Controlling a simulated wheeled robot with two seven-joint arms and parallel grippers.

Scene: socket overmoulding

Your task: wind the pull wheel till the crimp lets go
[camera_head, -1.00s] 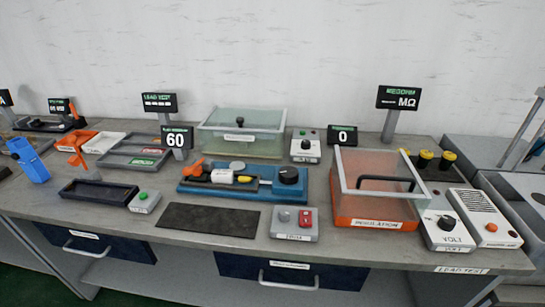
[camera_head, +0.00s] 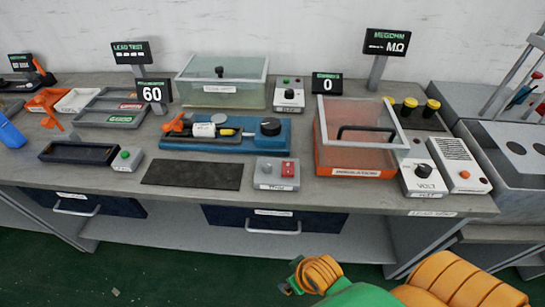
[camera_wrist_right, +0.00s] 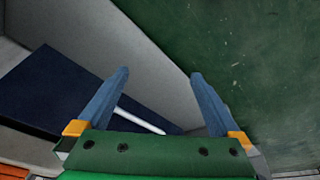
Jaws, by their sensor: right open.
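The blue pull tester (camera_head: 180,142) sits at the middle of the bench. Whether a crimp is held there is too small to tell. My right gripper (camera_wrist_right: 160,72) is open and empty in the right wrist view, low by the bench front and the green floor, away from the tester. My left gripper is not in view.
A black mat (camera_head: 192,174) and a grey switch box (camera_head: 276,174) lie before the tester. A display reading 60 (camera_head: 153,92) stands behind it. The orange insulation box (camera_head: 355,157) is to its right. Drawers (camera_head: 275,219) face the front.

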